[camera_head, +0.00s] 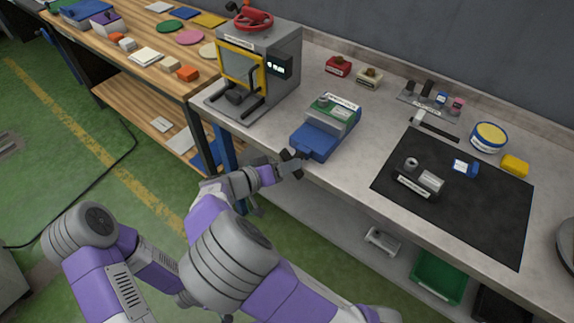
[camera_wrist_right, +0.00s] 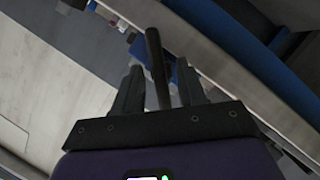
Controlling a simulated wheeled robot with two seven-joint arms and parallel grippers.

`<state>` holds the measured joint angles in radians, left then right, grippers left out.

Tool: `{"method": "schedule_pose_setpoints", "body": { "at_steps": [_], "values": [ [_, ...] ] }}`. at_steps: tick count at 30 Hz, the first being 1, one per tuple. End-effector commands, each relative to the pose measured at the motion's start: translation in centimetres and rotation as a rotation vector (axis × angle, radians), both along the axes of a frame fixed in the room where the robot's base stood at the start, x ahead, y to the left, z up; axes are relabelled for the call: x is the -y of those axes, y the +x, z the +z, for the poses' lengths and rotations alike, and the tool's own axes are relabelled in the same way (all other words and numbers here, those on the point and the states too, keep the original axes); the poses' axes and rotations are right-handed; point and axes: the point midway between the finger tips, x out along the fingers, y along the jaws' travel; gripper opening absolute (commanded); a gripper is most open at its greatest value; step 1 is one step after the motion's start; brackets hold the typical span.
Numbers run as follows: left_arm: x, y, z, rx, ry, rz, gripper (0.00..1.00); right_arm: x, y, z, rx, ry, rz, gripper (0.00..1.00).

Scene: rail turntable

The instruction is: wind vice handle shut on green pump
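The blue vice (camera_head: 315,141) stands at the bench's front edge. The green pump (camera_head: 324,104) lies on top of the vice, beside a light grey block; how tightly the jaws meet it cannot be made out. My right gripper (camera_head: 291,162) is at the front of the vice, low by the bench edge. In the right wrist view, a dark bar, seemingly the vice handle (camera_wrist_right: 156,62), stands between its two fingers (camera_wrist_right: 160,88), with gaps showing on both sides. The fingers look open around it. My left gripper is out of view.
A grey machine (camera_head: 268,65) with a yellow-framed window stands left of the vice. A black mat (camera_head: 470,210) with small parts lies to the right. A wooden table (camera_head: 130,60) stands at the left. A green bin (camera_head: 440,275) sits below the bench.

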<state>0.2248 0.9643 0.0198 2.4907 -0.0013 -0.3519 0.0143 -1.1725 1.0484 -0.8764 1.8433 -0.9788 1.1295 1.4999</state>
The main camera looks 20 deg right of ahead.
Motion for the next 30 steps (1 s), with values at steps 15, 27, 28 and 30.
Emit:
{"method": "schedule_pose_setpoints", "body": {
  "at_steps": [15, 27, 28, 30],
  "values": [
    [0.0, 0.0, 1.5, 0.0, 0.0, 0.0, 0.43, -5.1, -2.0, 1.7, 0.001, 0.0, 0.003, 0.4],
    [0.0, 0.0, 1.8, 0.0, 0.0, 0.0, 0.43, -6.8, -2.7, 2.1, 0.0, 0.0, 0.0, 0.4],
    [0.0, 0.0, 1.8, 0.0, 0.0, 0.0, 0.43, -6.8, -2.7, 2.1, 0.0, 0.0, 0.0, 0.4],
    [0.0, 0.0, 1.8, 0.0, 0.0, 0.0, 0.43, -6.8, -2.7, 2.1, 0.0, 0.0, 0.0, 0.4]
  ]
}}
